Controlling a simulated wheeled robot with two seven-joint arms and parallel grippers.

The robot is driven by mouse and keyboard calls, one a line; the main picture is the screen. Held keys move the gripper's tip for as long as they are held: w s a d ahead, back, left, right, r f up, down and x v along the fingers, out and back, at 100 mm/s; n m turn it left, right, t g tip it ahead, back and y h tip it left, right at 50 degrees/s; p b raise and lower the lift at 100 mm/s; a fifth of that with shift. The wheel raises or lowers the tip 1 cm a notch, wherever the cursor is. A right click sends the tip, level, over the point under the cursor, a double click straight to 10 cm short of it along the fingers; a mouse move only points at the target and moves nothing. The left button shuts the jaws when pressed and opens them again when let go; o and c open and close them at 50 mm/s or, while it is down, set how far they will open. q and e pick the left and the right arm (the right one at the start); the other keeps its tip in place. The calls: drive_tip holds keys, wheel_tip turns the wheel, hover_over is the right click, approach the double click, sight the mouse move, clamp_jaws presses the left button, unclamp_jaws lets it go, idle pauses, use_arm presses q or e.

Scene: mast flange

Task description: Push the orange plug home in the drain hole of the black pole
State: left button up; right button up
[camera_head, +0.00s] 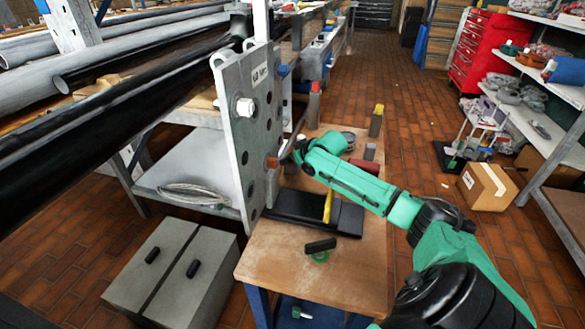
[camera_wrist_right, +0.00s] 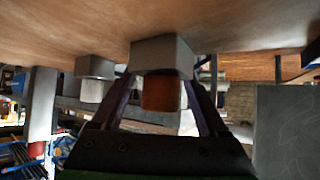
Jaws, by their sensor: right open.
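The black pole (camera_head: 130,95) comes in from the left and ends at an upright grey flange plate (camera_head: 241,135). A small orange-brown plug (camera_head: 272,162) shows at the plate's right side; how deep it sits is too small to tell. My right gripper (camera_head: 287,157) is close to it, partly hidden by its own wrist. In the right wrist view my open right gripper (camera_wrist_right: 160,82) has a finger on each side of an orange-brown cylinder (camera_wrist_right: 161,94). The cylinder adjoins a grey block (camera_wrist_right: 161,55). I cannot tell whether this cylinder is the same plug. My left gripper is not in view.
A wooden bench (camera_head: 310,265) stands below my right arm, with a black tray (camera_head: 300,208) and a black-handled item (camera_head: 320,245) on it. A grey cabinet (camera_head: 175,270) stands at front left. A red tool cabinet (camera_head: 485,50) and a cardboard box (camera_head: 487,186) are at right.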

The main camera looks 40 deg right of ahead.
clamp_jaws()
drive_tip(key=shift+r, duration=0.1)
